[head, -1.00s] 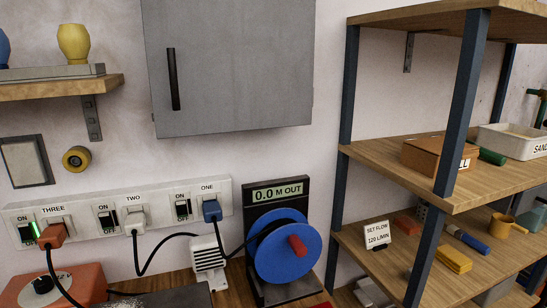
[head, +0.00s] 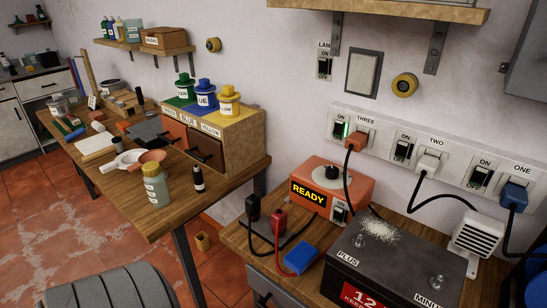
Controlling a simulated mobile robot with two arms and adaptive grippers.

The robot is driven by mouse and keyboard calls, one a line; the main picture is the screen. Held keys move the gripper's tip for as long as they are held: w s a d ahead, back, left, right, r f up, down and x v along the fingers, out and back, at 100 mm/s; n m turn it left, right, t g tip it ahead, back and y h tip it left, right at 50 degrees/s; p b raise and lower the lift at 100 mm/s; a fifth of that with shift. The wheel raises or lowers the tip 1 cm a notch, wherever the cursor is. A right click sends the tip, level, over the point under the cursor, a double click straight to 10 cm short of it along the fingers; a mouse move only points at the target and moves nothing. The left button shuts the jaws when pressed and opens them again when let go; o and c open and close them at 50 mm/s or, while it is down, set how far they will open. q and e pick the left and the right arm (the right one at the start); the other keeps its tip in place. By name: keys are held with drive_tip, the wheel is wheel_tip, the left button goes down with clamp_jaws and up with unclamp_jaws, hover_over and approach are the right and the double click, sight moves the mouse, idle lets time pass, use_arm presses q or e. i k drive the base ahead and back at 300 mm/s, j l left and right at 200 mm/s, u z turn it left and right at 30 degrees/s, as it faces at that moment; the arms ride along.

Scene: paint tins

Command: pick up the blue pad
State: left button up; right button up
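A small blue pad (head: 300,258), shaped like a flat block, lies on the wooden bench in the head view. It is left of the black battery (head: 385,262) and in front of the orange READY charger (head: 330,190). A red lead curves close to its left side. Nothing covers its top. Neither of my grippers is in view.
Black and red clamps (head: 279,220) with leads stand behind the pad. A white-grey powder patch (head: 380,230) is on the battery. A long table (head: 225,190) at left holds a drawer box with tins, a bottle and several tools. Red floor tiles show between.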

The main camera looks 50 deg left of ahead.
sight(303, 255)
drive_tip(key=u, duration=1.25)
